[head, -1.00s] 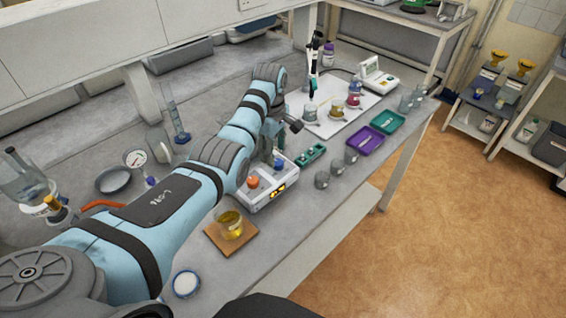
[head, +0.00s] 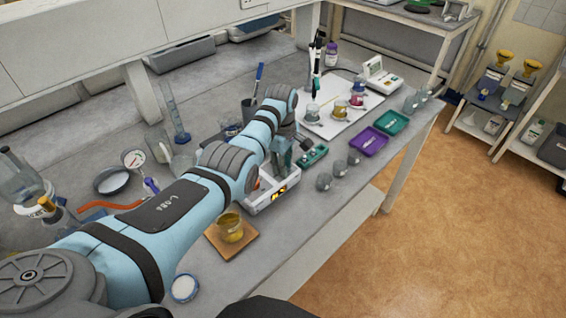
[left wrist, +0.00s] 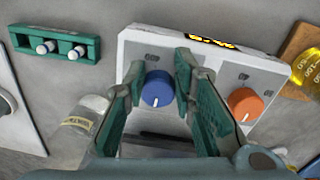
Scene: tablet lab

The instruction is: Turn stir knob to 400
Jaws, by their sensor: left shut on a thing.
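The white stirrer hotplate (head: 268,200) stands near the table's front edge, its lit yellow display unreadable. In the left wrist view, its front panel (left wrist: 225,82) carries a blue knob (left wrist: 157,90) and an orange knob (left wrist: 244,104). Each has a white pointer line, pointing roughly down in that picture. My left gripper (left wrist: 160,66) is shut on the blue knob, one finger on each side. In the head view, my left gripper (head: 284,168) hides the blue knob, and my arm partly covers the plate. My right gripper is not in view.
A green rack (head: 312,155) with small vials stands just right of the hotplate. A beaker of yellow liquid (head: 231,228) on a wooden board is in front left. Purple (head: 369,141) and teal (head: 391,122) trays lie further right.

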